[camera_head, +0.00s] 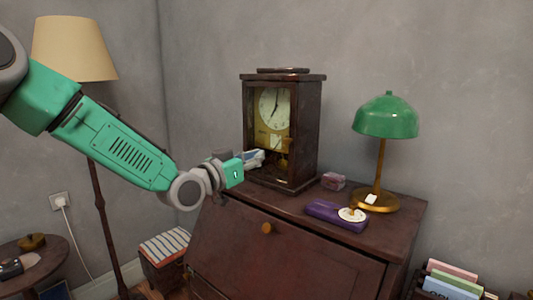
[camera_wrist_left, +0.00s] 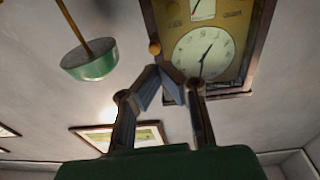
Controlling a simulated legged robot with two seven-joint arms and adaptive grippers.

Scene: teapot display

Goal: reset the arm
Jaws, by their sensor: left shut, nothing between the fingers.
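My left gripper (camera_head: 256,158) is at the end of my green left arm, in front of the lower part of a dark wooden mantel clock (camera_head: 309,137). Its fingers are shut and empty. In the left wrist view the two fingers of the left gripper (camera_wrist_left: 168,75) come together just below the clock's white dial (camera_wrist_left: 203,52). The head view does not show clearly whether the fingertips touch the clock. My right gripper is not in view.
The clock stands on a wooden desk (camera_head: 290,255). To its right are a small pinkish box (camera_head: 333,181), a purple case (camera_head: 330,214) with a white round piece, and a green lamp (camera_head: 385,118). A floor lamp (camera_head: 73,48) stands behind my left arm.

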